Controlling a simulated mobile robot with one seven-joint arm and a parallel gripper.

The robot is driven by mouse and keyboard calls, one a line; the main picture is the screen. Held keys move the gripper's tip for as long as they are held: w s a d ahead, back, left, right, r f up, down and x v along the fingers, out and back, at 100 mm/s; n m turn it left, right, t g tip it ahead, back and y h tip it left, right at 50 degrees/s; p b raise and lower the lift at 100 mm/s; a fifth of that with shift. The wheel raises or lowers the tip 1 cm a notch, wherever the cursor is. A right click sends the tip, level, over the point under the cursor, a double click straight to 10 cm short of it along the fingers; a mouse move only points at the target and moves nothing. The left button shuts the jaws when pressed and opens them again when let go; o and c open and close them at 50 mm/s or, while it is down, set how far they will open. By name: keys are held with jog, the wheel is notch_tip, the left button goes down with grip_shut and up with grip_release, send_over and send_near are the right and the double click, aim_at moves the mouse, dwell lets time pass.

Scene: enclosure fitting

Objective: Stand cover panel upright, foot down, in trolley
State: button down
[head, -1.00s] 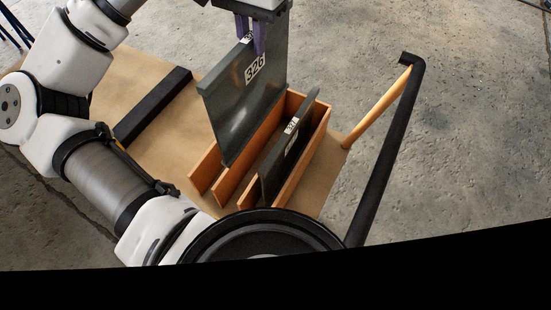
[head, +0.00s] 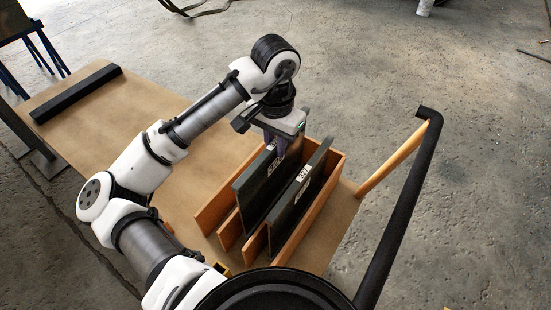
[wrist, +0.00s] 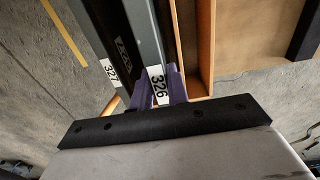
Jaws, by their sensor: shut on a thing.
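The grey cover panel labelled 326 (head: 256,190) stands roughly upright in the middle slot of the orange wooden trolley rack (head: 212,208). Its lower edge is hidden by the dividers, so I cannot tell whether its foot rests on the floor of the rack. My gripper (head: 279,149) has its purple fingers shut on the panel's upper edge. In the wrist view the fingers (wrist: 160,88) straddle the panel beside its 326 label (wrist: 156,84). A second dark panel labelled 327 (head: 300,192) stands in the slot to the right.
The leftmost slot looks empty. The trolley's tan deck (head: 140,120) is mostly bare, with a black bar (head: 76,92) at its far left. A black handle (head: 400,200) on a wooden post (head: 392,158) rises at the right. Concrete floor surrounds it.

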aim_at(275, 160)
jog(key=shift+f, duration=2.8)
jog(key=c, duration=1.4)
grip_release()
jog(key=shift+o, duration=0.2)
notch_tip(275, 160, up, 12)
jog(key=shift+r, duration=0.1)
